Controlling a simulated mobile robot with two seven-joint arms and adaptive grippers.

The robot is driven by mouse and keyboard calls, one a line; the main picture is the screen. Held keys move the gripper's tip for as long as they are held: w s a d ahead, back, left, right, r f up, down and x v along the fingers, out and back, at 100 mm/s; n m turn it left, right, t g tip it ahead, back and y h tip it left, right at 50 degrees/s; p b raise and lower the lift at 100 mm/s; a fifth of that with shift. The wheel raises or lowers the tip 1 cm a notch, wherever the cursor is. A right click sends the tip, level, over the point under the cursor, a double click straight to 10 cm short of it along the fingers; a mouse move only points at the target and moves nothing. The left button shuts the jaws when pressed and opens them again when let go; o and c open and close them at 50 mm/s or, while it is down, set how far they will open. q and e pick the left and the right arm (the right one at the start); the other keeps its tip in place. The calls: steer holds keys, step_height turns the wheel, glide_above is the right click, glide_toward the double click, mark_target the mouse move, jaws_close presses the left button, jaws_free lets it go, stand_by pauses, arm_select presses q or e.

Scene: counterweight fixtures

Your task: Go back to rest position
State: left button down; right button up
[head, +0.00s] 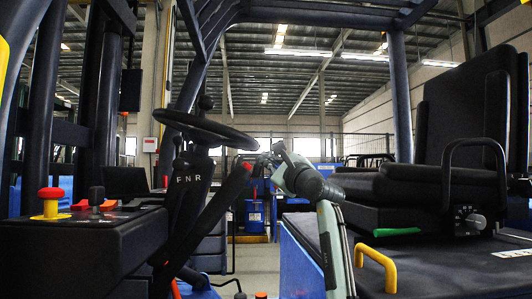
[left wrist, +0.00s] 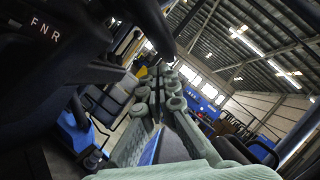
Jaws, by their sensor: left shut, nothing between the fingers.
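My left gripper (head: 268,162) is near the middle of the head view, beyond the steering wheel's right side. Its pale green and grey arm rises from the bottom centre and bends to the left at the wrist. In the left wrist view the left gripper (left wrist: 156,90) has its fingers together, with nothing between them. It appears to touch nothing. My right gripper is in neither view.
A black steering wheel (head: 204,129) and a red-tipped lever (head: 238,182) are left of the arm. A black seat (head: 420,187) and a yellow handle (head: 376,264) are at right. A red knob (head: 50,193) stands on the left console (head: 70,250).

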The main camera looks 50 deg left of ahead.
arm_select(q)
steer(key=b+v, duration=0.1)
steer(key=v, duration=0.9)
steer(key=shift+f+b, duration=0.35)
steer(key=shift+f, duration=0.05)
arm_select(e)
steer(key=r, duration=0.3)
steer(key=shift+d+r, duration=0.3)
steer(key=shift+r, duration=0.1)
arm_select(q)
steer(key=shift+w+d, duration=0.1)
steer(key=shift+d, duration=0.05)
